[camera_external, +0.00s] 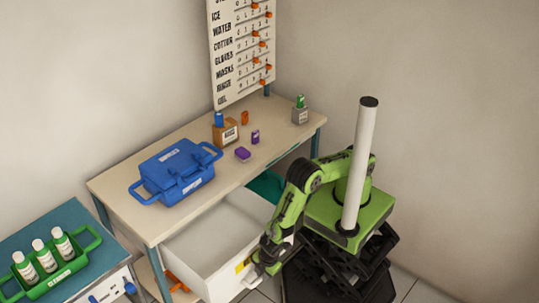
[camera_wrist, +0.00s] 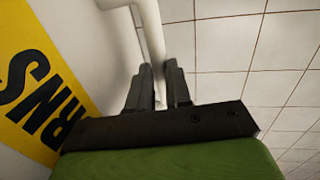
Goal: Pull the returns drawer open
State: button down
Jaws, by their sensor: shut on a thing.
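The white returns drawer (camera_external: 222,284) stands pulled out from under the table, and its pale, empty-looking inside shows from above. A yellow label (camera_external: 243,267) is on its front; in the wrist view the label (camera_wrist: 35,85) shows the letters "RNS". My gripper (camera_external: 254,279) is at the drawer's front, beside the label. In the wrist view my gripper (camera_wrist: 157,78) has its two dark fingers on either side of the white bar handle (camera_wrist: 151,32), shut on it. The handle part between the fingers is partly hidden.
The table (camera_external: 120,188) carries a blue case (camera_external: 175,172), a brown box (camera_external: 225,134), small purple items and a grey box (camera_external: 300,116). A teal side unit (camera_external: 75,225) with a green bottle carrier (camera_external: 70,268) stands at left. Tiled floor (camera_wrist: 240,50) lies beside the drawer front.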

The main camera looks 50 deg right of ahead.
jog(key=shift+s, duration=0.1)
jog(key=c, duration=1.1)
grip_release()
jog(key=shift+o, duration=0.2)
jog(key=shift+r, duration=0.1)
notch_tip(320, 180, up, 15)
jog(key=s+p, duration=0.3)
jog(key=p, duration=0.1)
jog(key=shift+r, duration=0.15)
